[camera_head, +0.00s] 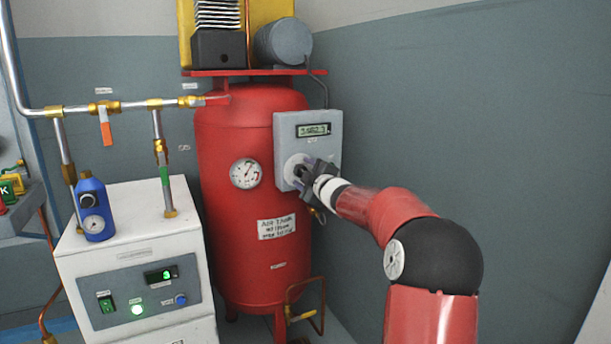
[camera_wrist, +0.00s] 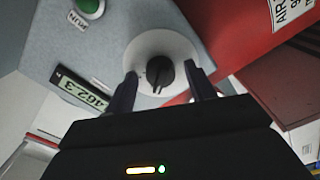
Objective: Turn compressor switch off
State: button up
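The compressor switch is a black rotary knob (camera_wrist: 160,74) on a round white plate (camera_wrist: 150,50), on the face of a grey control box (camera_head: 330,150). The box is fixed to the right side of the red tank (camera_head: 235,125). My gripper (camera_head: 303,172) is at the lower left of the box and hides most of the knob in the head view. In the wrist view my gripper (camera_wrist: 162,86) is open, with one finger on each side of the knob and gaps between. The knob's pointer mark runs roughly along the picture's vertical.
The box also carries a digital display (camera_wrist: 82,90) and a green lamp (camera_wrist: 90,8) labelled RUN. A pressure gauge (camera_head: 246,173) is on the tank. A white cabinet (camera_head: 135,240) with pipes and valves stands at left. The wall at right is clear.

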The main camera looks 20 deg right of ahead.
jog(key=s, duration=0.7)
jog(key=shift+s+d, duration=0.15)
jog(key=shift+s, duration=0.25)
jog(key=s+a+m+g+h, duration=0.4)
jog(key=s+a+m, duration=0.2)
jog(key=s+a, duration=0.3)
jog(key=s+a+f+m+g+y+p, duration=0.1)
jog(key=s+a+f, duration=0.3)
jog(key=s, duration=0.5)
jog(key=s+a+f+m+g+y, duration=0.1)
jog(key=s+a+f+m+g, duration=0.2)
jog(key=s, duration=0.7)
jog(key=s+a+f+m+g+y+p, duration=0.1)
jog(key=s+a+f+g, duration=0.3)
jog(key=s, duration=0.6)
jog(key=shift+s+a+f+m+p, duration=0.2)
jog(key=shift+a+f+m+p, duration=0.1)
jog(key=shift+a+f+m, duration=0.5)
jog(key=shift+r, duration=0.1)
